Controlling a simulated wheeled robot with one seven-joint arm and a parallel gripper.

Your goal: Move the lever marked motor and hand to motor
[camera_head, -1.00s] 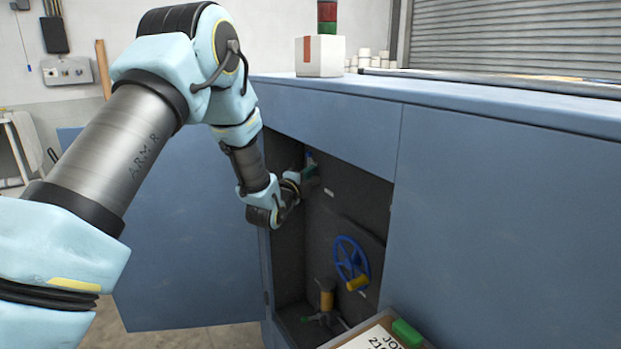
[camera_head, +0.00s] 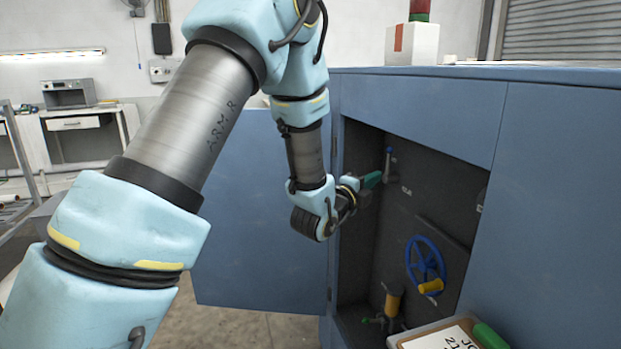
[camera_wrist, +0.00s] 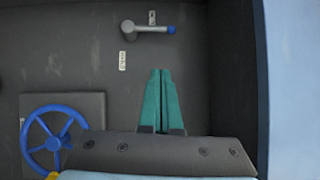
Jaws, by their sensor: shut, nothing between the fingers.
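The lever (camera_head: 388,160) is a small grey handle with a blue tip, on the dark back panel inside the open blue cabinet. In the head view its tip points up. In the wrist view the lever (camera_wrist: 148,28) lies near the top with its blue tip to the right. Two small white labels are near it, one close by (camera_wrist: 152,17) and one (camera_wrist: 122,60) further off; their text is unreadable. My gripper (camera_head: 376,178) has green fingers, closed together and empty. In the wrist view the gripper (camera_wrist: 160,74) appears apart from the lever.
A blue handwheel (camera_head: 425,260) with a yellow grip is lower on the panel. A yellow-topped fitting (camera_head: 392,299) is at the cabinet bottom. The open cabinet door (camera_head: 262,220) stands to the left, behind my arm. A box with a white card (camera_head: 440,338) is in front.

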